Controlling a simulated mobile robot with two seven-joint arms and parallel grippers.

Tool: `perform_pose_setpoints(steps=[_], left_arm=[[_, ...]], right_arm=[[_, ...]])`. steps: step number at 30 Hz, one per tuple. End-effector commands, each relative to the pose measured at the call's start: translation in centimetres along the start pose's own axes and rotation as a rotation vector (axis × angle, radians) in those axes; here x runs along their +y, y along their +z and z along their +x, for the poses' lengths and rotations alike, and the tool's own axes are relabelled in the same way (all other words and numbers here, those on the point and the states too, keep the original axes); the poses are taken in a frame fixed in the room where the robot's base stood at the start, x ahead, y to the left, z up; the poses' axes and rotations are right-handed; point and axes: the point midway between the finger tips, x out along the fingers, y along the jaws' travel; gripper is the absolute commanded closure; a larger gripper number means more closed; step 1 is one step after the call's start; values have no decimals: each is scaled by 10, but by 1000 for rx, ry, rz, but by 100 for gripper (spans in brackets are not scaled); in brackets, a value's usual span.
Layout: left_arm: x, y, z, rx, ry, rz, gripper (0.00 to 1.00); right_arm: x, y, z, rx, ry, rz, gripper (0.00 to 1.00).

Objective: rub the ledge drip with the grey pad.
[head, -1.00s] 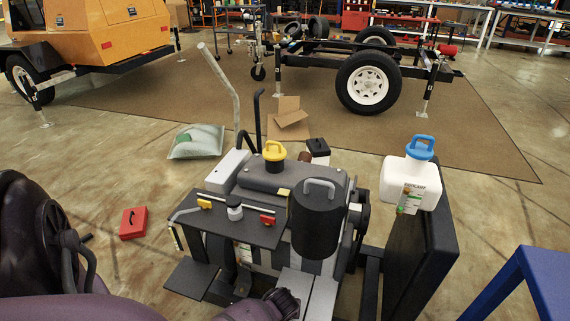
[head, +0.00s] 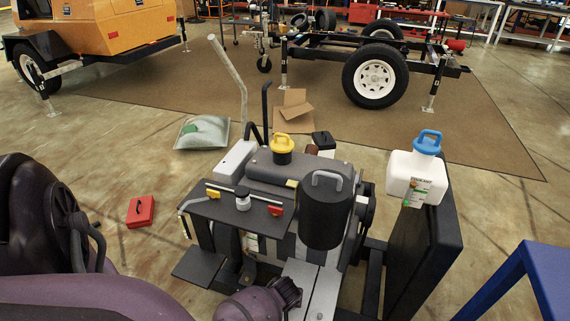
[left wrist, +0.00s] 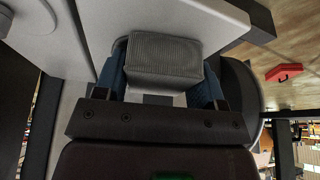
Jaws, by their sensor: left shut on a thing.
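A grey ribbed pad (left wrist: 165,60) is in the left wrist view. My left gripper (left wrist: 158,82) is shut on it, with a blue finger on each side. Behind the pad is a pale grey surface (left wrist: 115,25). In the head view my left arm comes in from the left and runs along the bottom edge, but its gripper and the pad are not visible there. I cannot make out the ledge drip in either view. My right gripper is not in view.
A grey and black machine (head: 290,170) stands ahead, with a black cylinder (head: 325,215) on it. A white jug (head: 415,178) with a blue cap sits on a black upright panel (head: 428,245). A blue frame (head: 545,270) is at right. A red box (head: 141,211) lies on open floor.

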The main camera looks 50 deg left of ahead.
Motion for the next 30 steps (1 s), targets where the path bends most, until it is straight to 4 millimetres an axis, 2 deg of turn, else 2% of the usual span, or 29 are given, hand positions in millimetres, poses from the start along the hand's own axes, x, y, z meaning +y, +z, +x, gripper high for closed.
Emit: perform_pose_setpoints(steps=[1,11,22,30], left_arm=[[22,2,-2,-7,27,0,63],[26,-10,1,-4,31,-2,64],[26,-37,10,0,27,-5,64],[26,-42,10,2,26,-6,64]], right_arm=[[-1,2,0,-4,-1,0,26],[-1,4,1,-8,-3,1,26],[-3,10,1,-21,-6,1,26],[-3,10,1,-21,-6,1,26]])
